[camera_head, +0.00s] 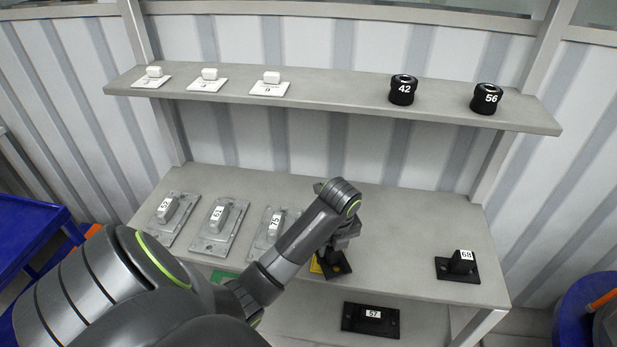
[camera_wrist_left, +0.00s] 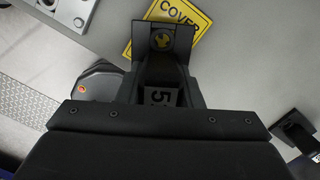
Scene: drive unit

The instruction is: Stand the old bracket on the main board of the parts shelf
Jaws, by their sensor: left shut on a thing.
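My left gripper (camera_head: 338,245) is shut on a black bracket (camera_head: 336,266), at the middle front of the shelf's main board (camera_head: 400,220). The base overlaps a yellow sign (camera_wrist_left: 196,18) reading COVER. I cannot tell whether the base touches the board. My right gripper is not in view.
Grey brackets 52 (camera_head: 167,212), 51 (camera_head: 218,220) and 75 (camera_head: 272,226) stand left on the main board. Black bracket 68 (camera_head: 461,264) stands at right, with bare board between. Black bracket 57 (camera_head: 371,318) lies lower. The upper shelf (camera_head: 335,95) overhangs behind.

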